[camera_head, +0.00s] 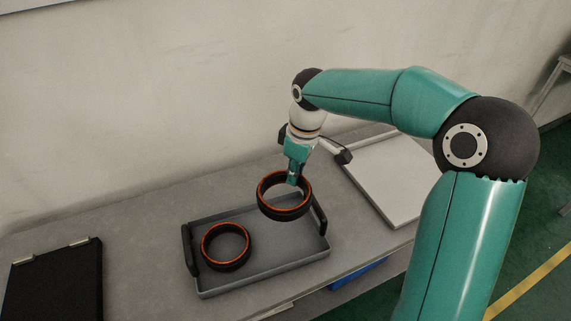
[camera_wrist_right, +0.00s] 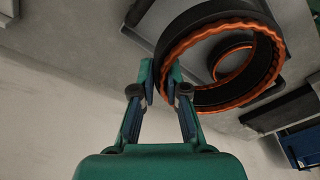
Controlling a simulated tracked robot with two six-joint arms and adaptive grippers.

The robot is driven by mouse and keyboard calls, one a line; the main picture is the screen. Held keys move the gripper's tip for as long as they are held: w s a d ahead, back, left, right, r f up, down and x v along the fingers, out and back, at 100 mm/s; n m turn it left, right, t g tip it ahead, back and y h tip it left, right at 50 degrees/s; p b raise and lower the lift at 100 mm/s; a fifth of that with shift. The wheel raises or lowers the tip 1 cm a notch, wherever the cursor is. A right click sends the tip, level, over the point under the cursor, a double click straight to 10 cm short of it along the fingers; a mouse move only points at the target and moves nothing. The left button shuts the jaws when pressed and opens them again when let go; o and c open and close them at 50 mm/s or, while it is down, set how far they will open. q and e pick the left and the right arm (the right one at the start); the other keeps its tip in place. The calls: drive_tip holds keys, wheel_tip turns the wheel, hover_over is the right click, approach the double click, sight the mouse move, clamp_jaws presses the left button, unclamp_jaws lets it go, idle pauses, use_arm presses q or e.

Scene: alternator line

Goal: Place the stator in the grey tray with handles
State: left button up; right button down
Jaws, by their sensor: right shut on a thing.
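A stator (camera_head: 285,212), a black ring with an orange inside, is in my right gripper (camera_head: 295,180). The gripper is shut on the ring's wall at its back edge. The held stator appears above the back right part of the grey tray (camera_head: 275,263), near the right handle (camera_head: 320,214). A second stator (camera_head: 226,265) lies in the left part of the tray. In the right wrist view, the fingers (camera_wrist_right: 165,85) pinch the rim of the held stator (camera_wrist_right: 262,75), and the other ring (camera_wrist_right: 232,58) shows through it. My left gripper is out of view.
The tray stands on a grey table (camera_head: 150,245) against a wall. A white flat panel (camera_head: 392,175) lies to the right of the tray. A black case (camera_head: 55,285) is at the far left. A blue bin (camera_head: 357,273) shows below the table edge.

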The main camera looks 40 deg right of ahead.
wheel_tip(320, 180, down, 13)
drive_tip(key=shift+f, duration=0.1)
idle(0.5)
drive_tip(key=c, duration=1.5)
unclamp_jaws()
drive_tip(key=r, duration=0.4)
drive_tip(key=s+r, duration=0.1)
drive_tip(key=r, duration=0.7)
drive_tip(key=shift+s+d, duration=0.15)
drive_tip(key=shift+d, duration=0.15)
